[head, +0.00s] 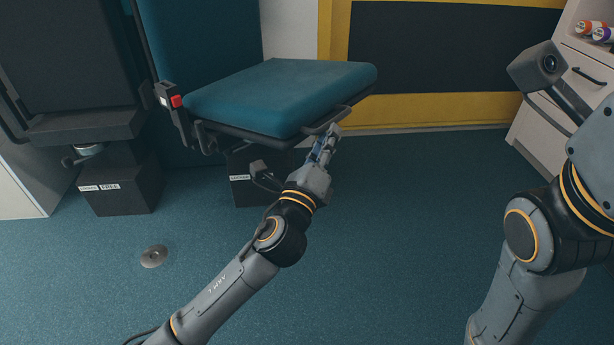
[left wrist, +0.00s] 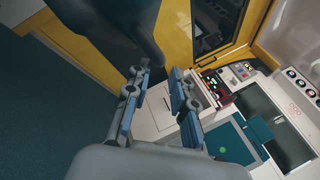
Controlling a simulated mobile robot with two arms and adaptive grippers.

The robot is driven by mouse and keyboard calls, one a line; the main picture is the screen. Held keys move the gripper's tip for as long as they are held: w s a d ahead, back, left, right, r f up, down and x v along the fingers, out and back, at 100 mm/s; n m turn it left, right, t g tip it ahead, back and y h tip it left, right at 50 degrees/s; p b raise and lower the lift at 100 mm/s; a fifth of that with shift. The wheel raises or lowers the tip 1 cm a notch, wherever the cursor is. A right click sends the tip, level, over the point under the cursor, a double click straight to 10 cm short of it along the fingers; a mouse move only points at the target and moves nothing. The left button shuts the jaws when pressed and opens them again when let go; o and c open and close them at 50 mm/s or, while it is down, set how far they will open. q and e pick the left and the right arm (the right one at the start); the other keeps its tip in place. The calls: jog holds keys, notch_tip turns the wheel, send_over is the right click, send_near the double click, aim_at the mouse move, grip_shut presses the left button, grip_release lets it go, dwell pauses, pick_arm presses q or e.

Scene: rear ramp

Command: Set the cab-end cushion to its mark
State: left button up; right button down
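A teal seat cushion (head: 280,95) sits level on a dark frame beside a teal backrest (head: 205,40). A bent grey bar (head: 330,118) sticks out at its front right edge. My left gripper (head: 327,140) is just below that bar, fingers pointing up. In the left wrist view its two blue fingers (left wrist: 158,70) stand apart with nothing visible between them. A dark form (left wrist: 115,30) lies just beyond the fingertips. No position mark for the cushion can be made out.
A second, dark seat (head: 75,80) stands at left on a black pedestal (head: 120,185) with labels. A red-buttoned latch (head: 177,101) is by the cushion. A yellow-framed dark panel (head: 450,50) and white drawers (head: 550,130) stand behind. The teal floor (head: 400,220) is clear between my arms.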

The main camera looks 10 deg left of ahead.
pick_arm(q)
jog(key=v, duration=0.9)
jog(key=shift+s+a, duration=0.2)
jog(key=shift+a, duration=0.05)
dwell(0.3)
jog(key=shift+f, duration=0.1)
